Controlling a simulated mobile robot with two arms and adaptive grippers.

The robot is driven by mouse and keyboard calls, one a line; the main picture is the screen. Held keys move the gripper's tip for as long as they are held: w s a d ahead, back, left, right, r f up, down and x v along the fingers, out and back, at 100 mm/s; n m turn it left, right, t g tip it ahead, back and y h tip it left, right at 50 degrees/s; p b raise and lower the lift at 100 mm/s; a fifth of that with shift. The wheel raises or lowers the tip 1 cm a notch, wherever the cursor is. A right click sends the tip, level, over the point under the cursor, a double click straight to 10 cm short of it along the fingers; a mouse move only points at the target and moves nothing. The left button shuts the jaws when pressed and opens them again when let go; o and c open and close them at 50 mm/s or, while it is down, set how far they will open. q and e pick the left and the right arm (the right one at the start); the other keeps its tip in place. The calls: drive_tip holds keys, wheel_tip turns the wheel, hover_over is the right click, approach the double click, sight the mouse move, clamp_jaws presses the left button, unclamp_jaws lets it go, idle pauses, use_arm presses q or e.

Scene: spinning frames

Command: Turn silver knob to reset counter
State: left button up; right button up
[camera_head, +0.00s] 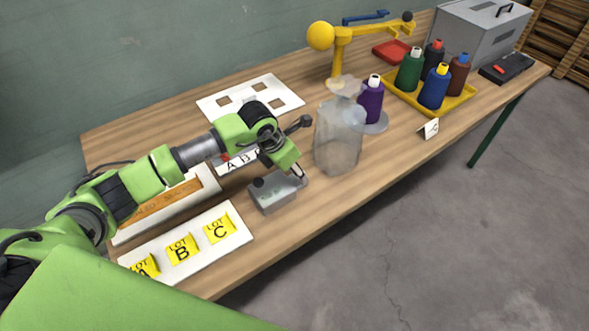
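A small grey box (274,197), which looks like the counter, sits on the table's front half, right of the lot card board. A small dark round part (258,183) shows at its upper left. I cannot make out a silver knob for certain; the box's right end is partly covered by my gripper. My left gripper (297,172) comes in from the left, with its tip over the right end of the box. Contact cannot be told, nor whether the fingers are apart. My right gripper is not in view.
A cloudy translucent container (339,142) stands close right of my gripper. A white board with yellow lot cards (184,245) lies left of the box. A purple bottle (371,101), yellow bottle tray (466,96) and yellow jointed stand (340,55) are farther back. The front edge is near.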

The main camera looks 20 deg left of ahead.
use_arm(q)
drive_tip(key=v, duration=1.2)
